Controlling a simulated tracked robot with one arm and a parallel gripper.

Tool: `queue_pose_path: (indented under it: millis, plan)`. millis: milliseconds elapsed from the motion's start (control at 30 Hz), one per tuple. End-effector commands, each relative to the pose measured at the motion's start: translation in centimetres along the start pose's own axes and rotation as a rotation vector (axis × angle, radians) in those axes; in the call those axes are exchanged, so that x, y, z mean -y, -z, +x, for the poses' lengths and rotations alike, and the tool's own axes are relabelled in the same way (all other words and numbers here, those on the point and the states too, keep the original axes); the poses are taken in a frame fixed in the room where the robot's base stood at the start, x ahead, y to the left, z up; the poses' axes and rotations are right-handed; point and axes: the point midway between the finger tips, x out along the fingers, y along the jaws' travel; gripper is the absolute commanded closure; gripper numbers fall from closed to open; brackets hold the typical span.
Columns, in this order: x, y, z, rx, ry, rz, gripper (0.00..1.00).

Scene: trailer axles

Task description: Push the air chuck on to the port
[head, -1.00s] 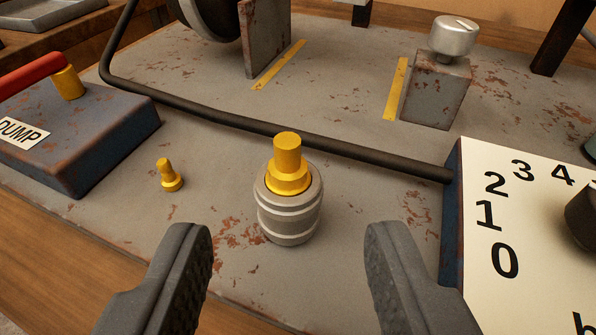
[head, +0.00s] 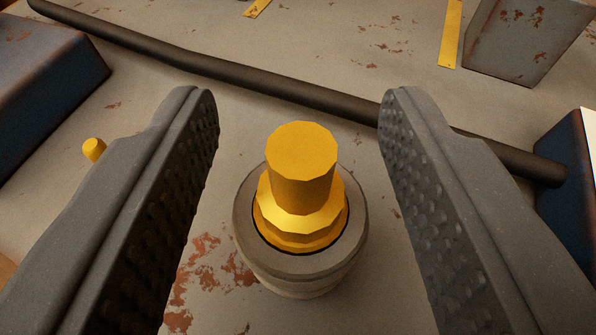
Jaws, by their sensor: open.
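A grey ringed collar with a yellow brass stem, which looks like the air chuck (head: 301,165), stands upright on the rusty grey panel in the middle of the head view. My gripper (head: 299,112) is open, with one ridged grey finger on each side of it. Gaps show between the fingers and the chuck, so neither appears to touch it.
A black hose or bar (head: 270,95) runs across the panel behind the chuck. A blue box (head: 40,75) stands at the left, and another blue box edge (head: 568,165) at the right. A grey block (head: 525,40) stands at the back right.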

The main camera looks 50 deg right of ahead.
Motion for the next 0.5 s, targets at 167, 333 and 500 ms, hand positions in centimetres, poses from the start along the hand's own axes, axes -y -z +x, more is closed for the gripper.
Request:
queue_pose_path:
  millis: [167, 333, 500]
  plan:
    - [-0.01, 0.03, -0.05, 0.000, 0.000, 0.000, 0.64]
    - [-0.01, 0.01, -0.06, 0.000, 0.000, 0.000, 1.00]
    - [0.00, 0.03, -0.07, 0.000, 0.000, 0.000, 1.00]
